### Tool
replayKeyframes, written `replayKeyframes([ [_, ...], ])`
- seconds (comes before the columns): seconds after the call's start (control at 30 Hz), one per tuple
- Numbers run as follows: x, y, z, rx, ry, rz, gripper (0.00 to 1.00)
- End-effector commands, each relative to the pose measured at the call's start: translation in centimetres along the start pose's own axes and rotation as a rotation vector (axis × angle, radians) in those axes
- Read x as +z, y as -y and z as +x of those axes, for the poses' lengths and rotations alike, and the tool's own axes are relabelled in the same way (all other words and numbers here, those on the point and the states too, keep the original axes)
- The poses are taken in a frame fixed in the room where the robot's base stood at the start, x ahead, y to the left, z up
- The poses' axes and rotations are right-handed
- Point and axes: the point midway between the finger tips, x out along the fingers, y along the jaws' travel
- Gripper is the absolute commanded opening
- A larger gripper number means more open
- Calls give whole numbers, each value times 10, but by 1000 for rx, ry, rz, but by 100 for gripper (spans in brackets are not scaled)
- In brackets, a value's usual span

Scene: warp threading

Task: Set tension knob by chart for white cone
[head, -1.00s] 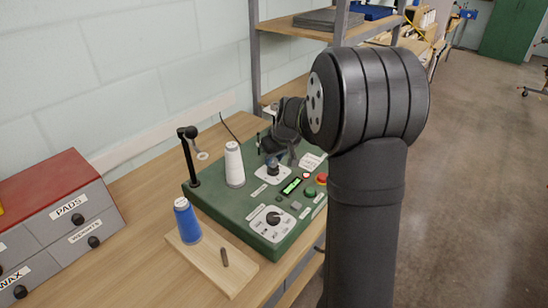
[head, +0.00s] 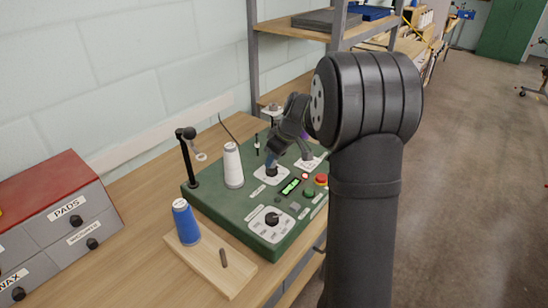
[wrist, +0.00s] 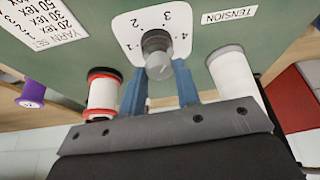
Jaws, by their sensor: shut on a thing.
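The grey tension knob (wrist: 158,58) stands on a white dial plate (wrist: 126,28) numbered 1 to 4, beside a TENSION label (wrist: 229,15). My gripper (wrist: 159,85) has its blue fingers on either side of the knob, shut on it. The knob's exact setting is hard to read. In the head view my gripper (head: 271,165) reaches down to the plate at a tilt, hiding the knob. The white cone (head: 233,165) stands upright to its left; it also shows in the wrist view (wrist: 236,75). The yarn chart (wrist: 45,22) is partly cut off and lists tex values.
The green console (head: 225,204) also carries a second dial (head: 272,218), a lit display (head: 291,186) and a red button (head: 321,179). A blue cone (head: 186,222) stands on a wooden board. Red-white (wrist: 103,92) and purple (wrist: 32,94) spools show in the wrist view.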

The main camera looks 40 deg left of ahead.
Motion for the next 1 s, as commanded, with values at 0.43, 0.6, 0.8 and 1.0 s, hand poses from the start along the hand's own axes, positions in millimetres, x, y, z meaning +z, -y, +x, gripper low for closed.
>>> replayKeyframes([
  [0.43,1,0,0,0,2,1,51],
  [0.6,0,0,-1,1,1,1,51],
  [0.8,0,-1,-24,3,-1,0,51],
  [1.0,0,-1,-72,4,-2,1,51],
])
